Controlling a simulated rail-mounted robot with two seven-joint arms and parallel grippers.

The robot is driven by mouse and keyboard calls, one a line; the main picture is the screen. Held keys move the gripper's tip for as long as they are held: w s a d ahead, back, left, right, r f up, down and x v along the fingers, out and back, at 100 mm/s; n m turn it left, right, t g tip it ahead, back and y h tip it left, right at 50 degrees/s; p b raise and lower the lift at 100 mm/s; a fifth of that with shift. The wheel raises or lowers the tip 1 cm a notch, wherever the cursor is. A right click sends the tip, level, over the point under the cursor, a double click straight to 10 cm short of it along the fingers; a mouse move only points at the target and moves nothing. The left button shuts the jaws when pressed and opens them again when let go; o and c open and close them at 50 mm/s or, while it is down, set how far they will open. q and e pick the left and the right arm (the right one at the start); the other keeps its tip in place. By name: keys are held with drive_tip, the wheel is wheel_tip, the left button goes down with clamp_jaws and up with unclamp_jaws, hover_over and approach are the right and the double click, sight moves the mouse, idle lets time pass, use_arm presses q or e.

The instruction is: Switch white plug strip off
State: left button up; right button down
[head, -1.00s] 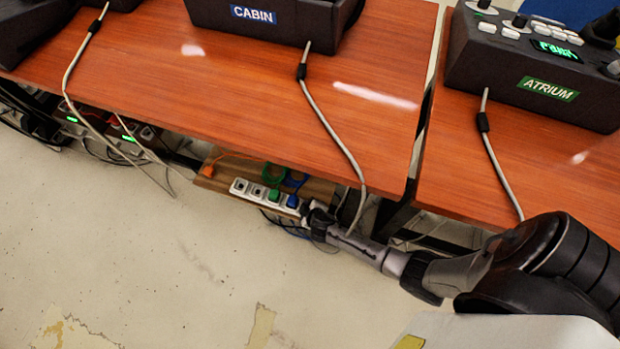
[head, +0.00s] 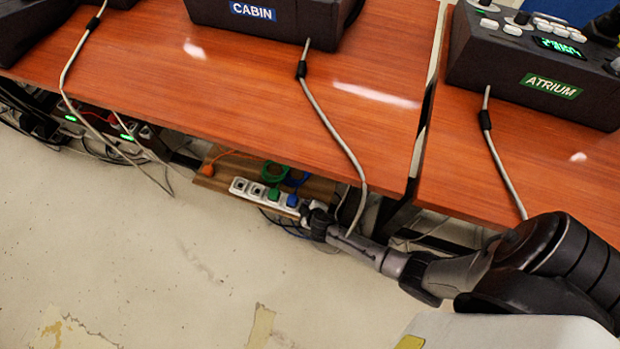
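The white plug strip (head: 240,187) lies on a wooden board on the floor under the front edge of the table. A green plug (head: 274,194) and a blue plug (head: 292,200) sit in it; its two left sockets look empty. My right gripper (head: 308,210) is at the strip's right end, touching it or very close. The fingers are small and dark there, and I cannot tell whether they are open or shut. They hide the right end of the strip, and no switch shows. My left gripper is not in view.
The wooden board (head: 322,188) also carries an orange plug (head: 207,170) and cable. The tabletop (head: 200,75) overhangs from above, with grey cables hanging over its edge. Dark strips with green lights (head: 127,138) lie to the left. The floor (head: 150,240) in front is clear.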

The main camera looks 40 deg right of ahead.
drive_tip(key=shift+f, duration=0.25)
idle(0.3)
drive_tip(key=shift+r, duration=0.2)
drive_tip(key=shift+r+p, duration=0.5)
drive_tip(key=shift+r, duration=0.1)
wheel_tip(320, 180, up, 6)
drive_tip(key=p, duration=0.5)
drive_tip(key=shift+p, duration=0.35)
